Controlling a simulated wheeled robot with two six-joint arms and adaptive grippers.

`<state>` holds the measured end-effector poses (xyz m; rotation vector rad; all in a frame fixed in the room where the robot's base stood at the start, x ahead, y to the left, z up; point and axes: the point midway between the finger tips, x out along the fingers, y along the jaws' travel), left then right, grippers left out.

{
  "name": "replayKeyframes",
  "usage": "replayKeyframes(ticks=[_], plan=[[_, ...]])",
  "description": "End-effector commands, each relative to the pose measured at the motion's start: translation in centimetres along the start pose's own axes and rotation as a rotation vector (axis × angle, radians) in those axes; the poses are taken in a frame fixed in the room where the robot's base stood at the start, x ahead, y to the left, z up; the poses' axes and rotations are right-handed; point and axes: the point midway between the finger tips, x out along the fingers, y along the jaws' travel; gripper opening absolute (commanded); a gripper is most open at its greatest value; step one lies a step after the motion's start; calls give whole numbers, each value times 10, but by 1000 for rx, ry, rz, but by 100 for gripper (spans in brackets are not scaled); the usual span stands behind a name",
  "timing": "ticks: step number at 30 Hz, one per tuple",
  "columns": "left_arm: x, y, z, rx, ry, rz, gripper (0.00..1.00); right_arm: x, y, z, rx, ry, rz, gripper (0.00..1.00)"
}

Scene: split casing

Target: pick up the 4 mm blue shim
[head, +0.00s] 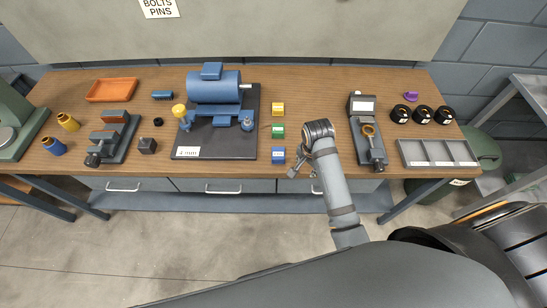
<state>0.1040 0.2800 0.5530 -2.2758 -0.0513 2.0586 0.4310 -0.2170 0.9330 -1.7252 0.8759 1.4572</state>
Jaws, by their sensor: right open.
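A blue block with a pale label (278,155), which looks like the blue shim, sits near the front edge of the bench (240,182). A green block (278,131) and a yellow block (278,109) stand behind it in a row. The label text is too small to read. My right gripper (293,172) is at the bench's front edge, just right of and in front of the blue block. It is open, with nothing seen between its fingers. It appears apart from the block. My left gripper is not in view.
A blue motor-like casing (214,92) on a dark base plate (200,153) stands left of the blocks. A grey device with a display (362,104) stands to the right. Black round parts (422,115) and a grey divided tray (437,153) are farther right. An orange tray (113,90) is back left.

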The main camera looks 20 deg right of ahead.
Motion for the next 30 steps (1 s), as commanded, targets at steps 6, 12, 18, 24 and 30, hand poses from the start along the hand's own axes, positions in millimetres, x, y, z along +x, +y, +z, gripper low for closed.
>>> replayKeyframes(ticks=[6,12,18,24,30], plan=[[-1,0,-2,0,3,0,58,-27,-58,-3,405,-53,46,42],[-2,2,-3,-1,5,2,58,-60,-101,-1,737,-75,109,42],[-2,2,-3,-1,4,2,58,-68,-110,0,830,-73,133,42],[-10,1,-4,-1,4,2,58,-40,-106,5,828,-74,137,42],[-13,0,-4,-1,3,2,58,-17,-104,7,827,-74,133,42]])
